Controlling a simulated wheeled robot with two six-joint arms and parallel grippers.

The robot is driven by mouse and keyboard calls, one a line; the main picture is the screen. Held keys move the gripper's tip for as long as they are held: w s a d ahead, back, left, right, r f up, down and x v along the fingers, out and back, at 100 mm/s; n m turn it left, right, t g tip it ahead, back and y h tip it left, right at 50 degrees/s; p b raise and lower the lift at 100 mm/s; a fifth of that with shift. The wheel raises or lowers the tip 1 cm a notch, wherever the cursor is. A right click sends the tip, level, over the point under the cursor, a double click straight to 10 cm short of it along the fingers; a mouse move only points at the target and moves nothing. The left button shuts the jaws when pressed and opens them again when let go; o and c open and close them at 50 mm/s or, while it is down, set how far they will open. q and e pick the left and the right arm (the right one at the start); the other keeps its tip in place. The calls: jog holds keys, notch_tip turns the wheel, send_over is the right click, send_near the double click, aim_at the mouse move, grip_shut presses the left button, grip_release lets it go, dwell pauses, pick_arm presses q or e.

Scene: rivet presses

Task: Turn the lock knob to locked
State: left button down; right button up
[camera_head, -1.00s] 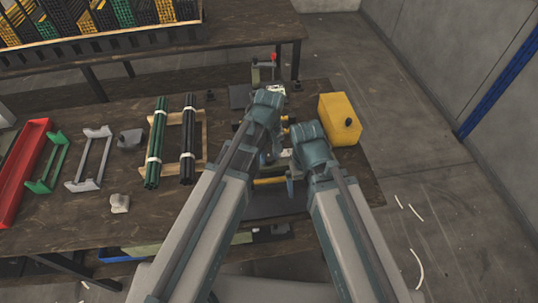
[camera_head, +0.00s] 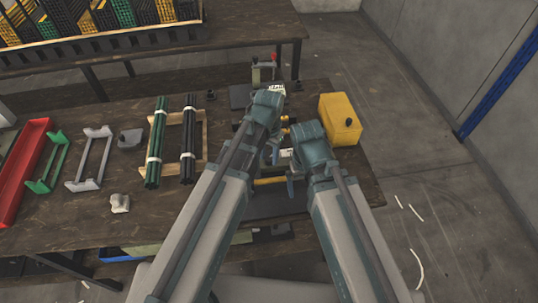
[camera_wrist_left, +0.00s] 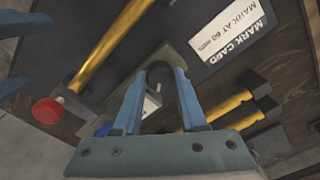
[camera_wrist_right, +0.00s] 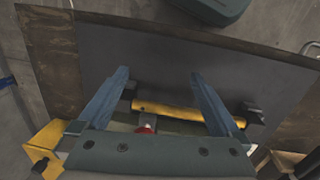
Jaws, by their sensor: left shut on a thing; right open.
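In the left wrist view, my left gripper (camera_wrist_left: 160,72) is shut on a dark, rounded piece (camera_wrist_left: 159,82) that appears to be the lock knob. The fingers hide part of it, and I cannot read its setting. A small white plate (camera_wrist_left: 151,106) shows between the fingers. My right gripper (camera_wrist_right: 160,73) is open and empty in the right wrist view. Its fingers stand on either side of a yellow bar (camera_wrist_right: 180,110), and I cannot tell whether they touch it. In the head view my arms hide most of the press.
A white mark card (camera_wrist_left: 232,28) lies beside the left gripper, and a red knob (camera_wrist_left: 47,110) is at the left. A yellow box (camera_head: 340,119) stands right of the arms. Bundled rods (camera_head: 188,140) and a red tray (camera_head: 22,170) lie left on the dark table (camera_head: 70,225).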

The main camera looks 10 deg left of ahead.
aim_at(269, 157)
pick_arm(q)
jog(key=m, duration=0.3)
jog(key=shift+m, duration=2)
jog(key=shift+c, duration=2.3)
grip_release()
jog(key=shift+r, duration=0.15)
pick_arm(e)
jog(key=shift+r, duration=0.15)
pick_arm(q)
notch_tip(269, 157, up, 14)
jog(key=p, duration=1.3)
jog(key=shift+f+p, duration=0.25)
jog(key=shift+p, duration=0.15)
pick_arm(e)
notch_tip(269, 157, up, 14)
jog(key=shift+f, duration=0.25)
pick_arm(q)
jog(key=shift+f, duration=0.15)
pick_arm(e)
jog(key=shift+f, duration=0.15)
